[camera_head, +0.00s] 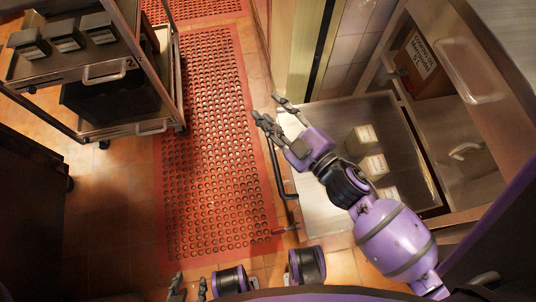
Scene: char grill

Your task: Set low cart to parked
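A low steel surface (325,204) with a black bar handle (284,180) on its left side lies at centre right; it may be the low cart, but I cannot tell for sure. Several pale lidded containers (362,138) stand on it. My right gripper (267,108) reaches in from the lower right, fingers apart and empty, above the upper end of the handle. My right arm hides part of the surface. My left gripper (189,286) is at the bottom edge, partly cut off, with its two fingers apart and nothing seen between them.
A wheeled shelf cart (60,75) with several dark containers stands at upper left. A red perforated mat (208,140) covers the floor between, clear of objects. A steel cabinet (480,110) with a cardboard box (422,65) is at right. A dark cabinet (30,200) stands at left.

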